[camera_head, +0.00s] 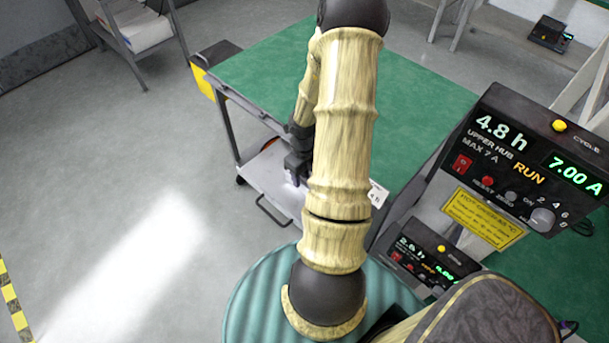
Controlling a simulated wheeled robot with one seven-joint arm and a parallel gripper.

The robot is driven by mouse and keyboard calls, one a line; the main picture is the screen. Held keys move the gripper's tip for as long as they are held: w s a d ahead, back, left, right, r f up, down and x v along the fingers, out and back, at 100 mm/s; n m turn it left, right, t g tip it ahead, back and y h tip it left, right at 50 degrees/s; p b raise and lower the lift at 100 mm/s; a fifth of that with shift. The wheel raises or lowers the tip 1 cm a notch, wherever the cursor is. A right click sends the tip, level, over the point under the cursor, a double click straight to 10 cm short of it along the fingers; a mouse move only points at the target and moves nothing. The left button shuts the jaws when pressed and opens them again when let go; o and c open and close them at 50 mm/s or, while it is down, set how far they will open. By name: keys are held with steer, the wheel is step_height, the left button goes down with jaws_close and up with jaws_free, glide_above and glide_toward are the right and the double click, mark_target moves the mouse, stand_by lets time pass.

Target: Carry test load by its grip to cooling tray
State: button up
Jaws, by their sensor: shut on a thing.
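My gripper (297,172) is in the middle of the view, pointing down, partly hidden behind my own tan arm. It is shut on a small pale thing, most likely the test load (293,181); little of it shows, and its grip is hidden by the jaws. Below it is a light grey metal tray (262,172) with a dark wire handle at its near edge, most likely the cooling tray. I cannot tell whether the load touches the tray. My arm hides the tray's right part.
A green-topped table (265,75) stands behind the gripper. A white tag (377,193) shows right of my arm. A power unit reading 4.8 h and 7.00 A (535,150) stands at right, with another unit (425,262) below it. Open floor lies at left.

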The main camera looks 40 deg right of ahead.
steer(key=shift+f, duration=0.15)
steer(key=o, duration=1.1)
step_height(320, 180, up, 12)
steer(key=p, duration=0.5)
